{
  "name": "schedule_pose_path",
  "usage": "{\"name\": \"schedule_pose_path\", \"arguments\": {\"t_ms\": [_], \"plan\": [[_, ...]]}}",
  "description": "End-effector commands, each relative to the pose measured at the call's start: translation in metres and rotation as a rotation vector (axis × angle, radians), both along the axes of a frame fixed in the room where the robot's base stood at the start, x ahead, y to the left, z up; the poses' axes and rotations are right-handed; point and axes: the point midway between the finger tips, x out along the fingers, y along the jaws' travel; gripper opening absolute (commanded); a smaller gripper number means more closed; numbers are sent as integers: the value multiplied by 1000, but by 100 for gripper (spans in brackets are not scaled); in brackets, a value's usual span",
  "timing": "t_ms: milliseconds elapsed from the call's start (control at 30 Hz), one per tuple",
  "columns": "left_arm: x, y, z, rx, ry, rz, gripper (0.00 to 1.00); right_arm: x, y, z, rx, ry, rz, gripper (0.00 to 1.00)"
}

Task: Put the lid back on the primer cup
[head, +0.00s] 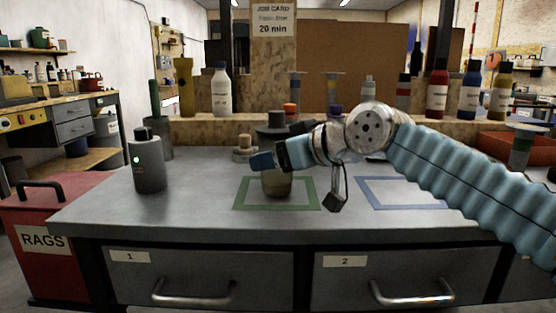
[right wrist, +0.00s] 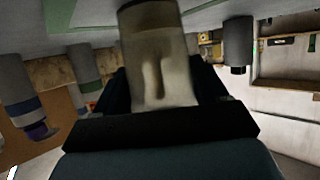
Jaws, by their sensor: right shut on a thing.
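A beige-grey cup (head: 277,185), which I take for the primer cup, is upright inside the green taped square (head: 242,207) in the head view. My right gripper (head: 274,160) is shut on its upper part. In the right wrist view the cup (right wrist: 160,60) fills the space between the dark fingers (right wrist: 160,108). I cannot tell whether its base touches the bench; its top is partly hidden by the gripper. A small beige knobbed piece (head: 244,149), possibly the lid, sits on the bench behind and left of the gripper. My left gripper is not in view.
A grey cylinder with a green light (head: 148,168) stands at the left of the bench (head: 110,205). A dark wide-brimmed item (head: 277,124) stands behind the gripper. Bottles (head: 221,90) line the back ledge. The blue taped square (head: 405,207) looks empty.

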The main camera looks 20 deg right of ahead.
Motion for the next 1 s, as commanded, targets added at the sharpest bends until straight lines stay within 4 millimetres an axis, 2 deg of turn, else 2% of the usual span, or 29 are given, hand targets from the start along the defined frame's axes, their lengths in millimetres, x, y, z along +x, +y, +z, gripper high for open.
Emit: {"name": "schedule_pose_path", "arguments": {"t_ms": [233,267,400,433,767,867,1000], "plan": [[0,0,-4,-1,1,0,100,0,0,-4,0,0,0,20],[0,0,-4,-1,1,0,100,0,0,-4,0,0,0,74],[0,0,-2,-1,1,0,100,0,0,-2,0,0,0,96],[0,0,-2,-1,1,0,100,0,0,-2,0,0,0,98],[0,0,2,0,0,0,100,0,0,3,0,0,0,98],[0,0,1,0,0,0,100,-9,-5,6,2,-1,0,98],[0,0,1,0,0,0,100,-31,-18,17,3,-3,-3,98]]}}
